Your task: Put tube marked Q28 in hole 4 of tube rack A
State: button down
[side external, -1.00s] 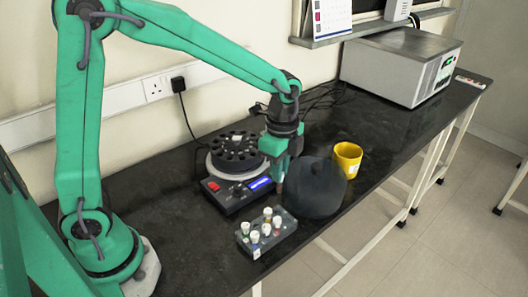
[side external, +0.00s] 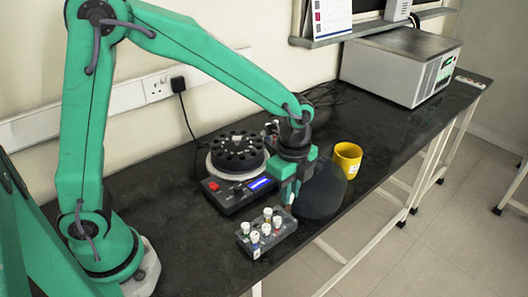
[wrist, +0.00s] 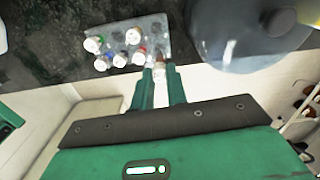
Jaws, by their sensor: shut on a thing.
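The tube rack (side external: 280,236) is a grey block near the bench's front edge, holding several white-capped tubes (side external: 254,237). It also shows in the wrist view (wrist: 153,26), with tubes on its left side and empty holes among them. My gripper (side external: 290,203) points down over the rack's far right end. In the wrist view my gripper (wrist: 159,70) is shut on a tube (wrist: 159,74), of which only a small pale and brownish part shows between the fingers. I cannot read the tube marks, the rack letter or the hole numbers. I cannot tell whether the held tube touches the rack.
A dark round lid (side external: 322,194) lies right beside my gripper. A centrifuge (side external: 228,194) with an open black rotor (side external: 237,150) stands behind the rack. A yellow mug (side external: 347,163) stands behind the lid. A grey metal box (side external: 395,72) is far right. The bench left of the rack is clear.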

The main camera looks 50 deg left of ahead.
aim_at(288, 212)
jog(key=shift+f, duration=1.2)
jog(key=shift+f, duration=1.65)
dwell(1.7)
jog(key=c, duration=1)
grip_release()
jog(key=shift+s, duration=0.1)
jog(key=shift+r, duration=0.15)
jog(key=shift+r, duration=2.85)
